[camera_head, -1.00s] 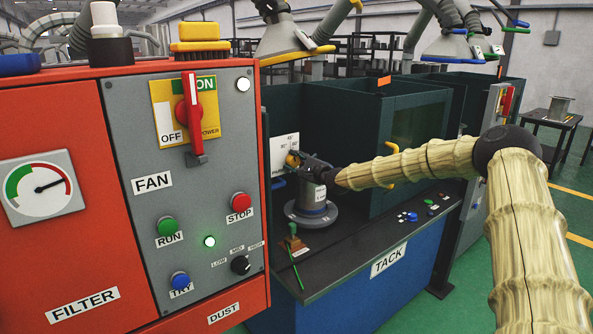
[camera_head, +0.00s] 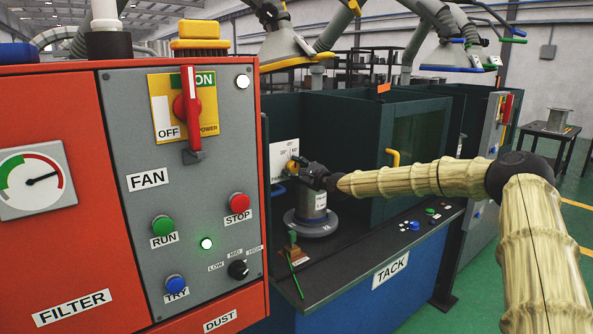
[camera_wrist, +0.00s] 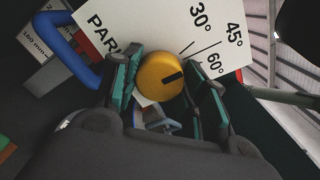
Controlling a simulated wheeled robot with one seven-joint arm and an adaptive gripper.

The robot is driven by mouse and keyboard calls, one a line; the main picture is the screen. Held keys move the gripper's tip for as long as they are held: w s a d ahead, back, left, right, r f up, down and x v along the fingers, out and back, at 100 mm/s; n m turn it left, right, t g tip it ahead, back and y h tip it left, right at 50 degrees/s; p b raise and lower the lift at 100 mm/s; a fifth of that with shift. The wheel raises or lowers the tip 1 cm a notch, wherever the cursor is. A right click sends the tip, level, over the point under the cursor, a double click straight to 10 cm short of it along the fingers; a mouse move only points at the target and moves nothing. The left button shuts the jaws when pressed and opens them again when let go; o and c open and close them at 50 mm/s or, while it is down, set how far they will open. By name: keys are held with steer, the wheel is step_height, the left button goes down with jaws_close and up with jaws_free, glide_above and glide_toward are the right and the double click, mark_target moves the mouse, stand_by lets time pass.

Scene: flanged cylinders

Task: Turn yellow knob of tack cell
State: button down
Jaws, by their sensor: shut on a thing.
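The yellow knob (camera_wrist: 160,77) sits on a white dial plate (camera_wrist: 130,28) marked PARK, 30°, 45° and 60°. Its black mark points right and slightly up in the wrist view, roughly toward the 60° side. My gripper (camera_wrist: 162,92) has one finger on each side of the knob and is shut on it. In the head view the knob (camera_head: 292,166) shows as a small yellow spot on the tack cell's inner wall, partly hidden by my gripper (camera_head: 303,172). The tack cell's bench (camera_head: 345,285) bears a TACK label.
A grey flanged cylinder (camera_head: 313,222) stands in the cell just below my gripper. A blue handle (camera_wrist: 70,47) is close by the dial plate. The orange filter cabinet (camera_head: 60,245) fills the left. A yellow handle (camera_head: 393,157) is on the cell's right panel.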

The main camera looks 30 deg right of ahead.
steer(key=c, duration=0.8)
jaws_free()
steer(key=shift+d, duration=0.25)
steer(key=shift+f, duration=0.1)
steer(key=shift+a, duration=0.15)
steer(key=s, duration=0.4)
steer(key=s+d, duration=0.1)
steer(key=s, duration=0.3)
steer(key=s+d, duration=0.1)
steer(key=s, duration=0.2)
steer(key=shift+s+d, duration=0.1)
steer(key=shift+s, duration=0.3)
steer(key=shift+d, duration=0.1)
